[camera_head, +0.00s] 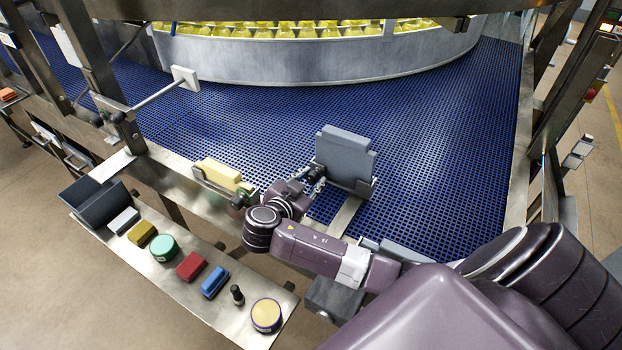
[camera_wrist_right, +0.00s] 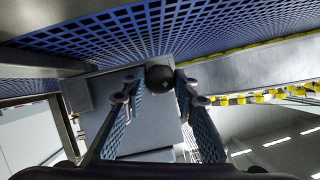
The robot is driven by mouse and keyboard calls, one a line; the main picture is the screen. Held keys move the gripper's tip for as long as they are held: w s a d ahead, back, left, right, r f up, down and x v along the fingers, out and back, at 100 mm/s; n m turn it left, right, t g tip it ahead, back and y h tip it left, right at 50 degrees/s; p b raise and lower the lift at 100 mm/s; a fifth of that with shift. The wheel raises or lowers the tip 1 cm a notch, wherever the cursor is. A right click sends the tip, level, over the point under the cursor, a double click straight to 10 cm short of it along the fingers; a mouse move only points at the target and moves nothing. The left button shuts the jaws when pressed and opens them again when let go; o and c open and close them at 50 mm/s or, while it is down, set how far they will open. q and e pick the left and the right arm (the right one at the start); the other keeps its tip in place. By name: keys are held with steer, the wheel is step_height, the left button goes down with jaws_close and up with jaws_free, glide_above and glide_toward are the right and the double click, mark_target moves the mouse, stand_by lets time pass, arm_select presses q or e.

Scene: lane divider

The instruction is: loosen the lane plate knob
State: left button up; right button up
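The lane plate (camera_head: 345,153) is a grey upright block on the blue mesh conveyor. Its round black knob (camera_wrist_right: 160,78) shows in the right wrist view, in front of the grey plate face. My right gripper (camera_head: 311,180) is close to the plate's left side in the head view. In the wrist view its two blue padded fingers (camera_wrist_right: 160,88) stand apart, with the knob between their tips. The fingertips are very near the knob, but I see no clear squeeze on it. In the head view the knob is mostly hidden by the gripper. My left gripper is not in view.
A steel shelf (camera_head: 150,268) in front holds a green tin (camera_head: 163,247), a red block (camera_head: 191,266), a blue block (camera_head: 215,282) and other items. A yellow block (camera_head: 222,174) sits on the conveyor's near rail. A curved metal wall (camera_head: 310,66) with yellow items stands behind.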

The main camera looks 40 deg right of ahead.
steer(key=c, duration=0.5)
steer(key=shift+o, duration=0.2)
steer(key=shift+f, duration=0.1)
steer(key=shift+n+b, duration=0.3)
steer(key=shift+b, duration=0.3)
steer(key=shift+a+n+g+b, duration=0.1)
steer(key=shift+n+g+b, duration=0.3)
steer(key=shift+g, duration=0.2)
steer(key=n+g, duration=0.1)
steer(key=n+h, duration=0.1)
steer(key=n, duration=0.1)
steer(key=shift+w+g, duration=0.2)
steer(key=shift+g, duration=0.2)
steer(key=n+g+h+b, duration=0.1)
steer(key=n, duration=0.2)
steer(key=shift+w+g+h, duration=0.1)
steer(key=shift+g+h, duration=0.2)
steer(key=shift+g, duration=0.1)
